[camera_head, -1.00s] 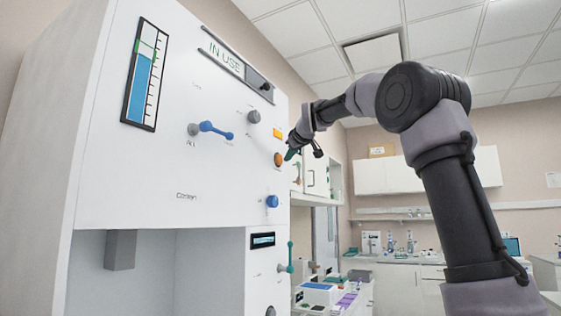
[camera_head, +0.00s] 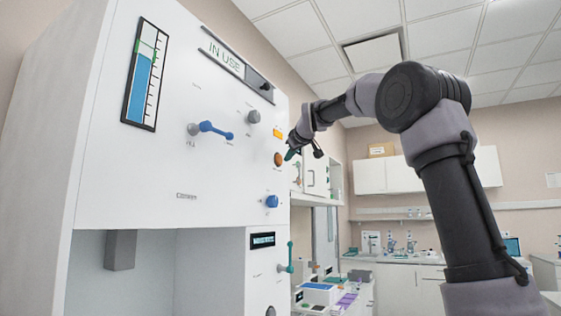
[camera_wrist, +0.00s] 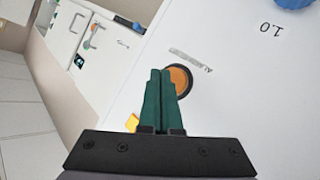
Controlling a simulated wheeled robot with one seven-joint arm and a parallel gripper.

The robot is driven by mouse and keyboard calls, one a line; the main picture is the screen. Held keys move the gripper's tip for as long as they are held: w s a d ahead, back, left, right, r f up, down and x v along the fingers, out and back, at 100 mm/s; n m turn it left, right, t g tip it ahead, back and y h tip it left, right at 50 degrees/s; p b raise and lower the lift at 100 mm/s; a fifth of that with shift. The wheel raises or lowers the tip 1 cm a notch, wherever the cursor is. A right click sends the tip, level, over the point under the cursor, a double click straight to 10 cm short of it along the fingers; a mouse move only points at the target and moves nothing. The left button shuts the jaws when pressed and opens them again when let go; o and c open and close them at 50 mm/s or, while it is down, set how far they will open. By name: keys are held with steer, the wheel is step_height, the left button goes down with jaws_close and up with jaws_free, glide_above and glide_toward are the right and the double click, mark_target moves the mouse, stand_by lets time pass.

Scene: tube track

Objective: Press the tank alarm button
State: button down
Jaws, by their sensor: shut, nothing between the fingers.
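The round orange button (camera_head: 278,160) with a dark rim sits on the right part of the white panel. It also shows in the wrist view (camera_wrist: 181,79), with a small label beside it that is too blurred to read. My gripper (camera_head: 291,154) is just right of the button in the head view. In the wrist view its two green fingers (camera_wrist: 161,72) are shut together and empty, with the tips overlapping the button's left part. I cannot tell whether they touch it. A yellow-orange square (camera_head: 277,133) is above the button.
The panel carries a blue lever (camera_head: 216,130), a grey knob (camera_head: 253,117), a blue knob (camera_head: 271,201), a level gauge (camera_head: 146,75) and a small display (camera_head: 262,240). A teal handle (camera_head: 289,257) sticks out lower right. A cluttered bench stands behind.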

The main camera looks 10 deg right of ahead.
steer(key=shift+a, duration=0.1)
stand_by(0.6)
steer(key=shift+w+a, duration=0.25)
steer(key=shift+w+a, duration=0.3)
steer(key=shift+a, duration=0.1)
stand_by(0.8)
steer(key=shift+d, duration=0.1)
steer(key=shift+s+d, duration=0.55)
steer(key=shift+d, duration=0.05)
steer(key=shift+d, duration=0.1)
steer(key=s+d, duration=0.1)
steer(key=d, duration=0.1)
steer(key=s+d, duration=0.2)
stand_by(0.6)
stand_by(0.6)
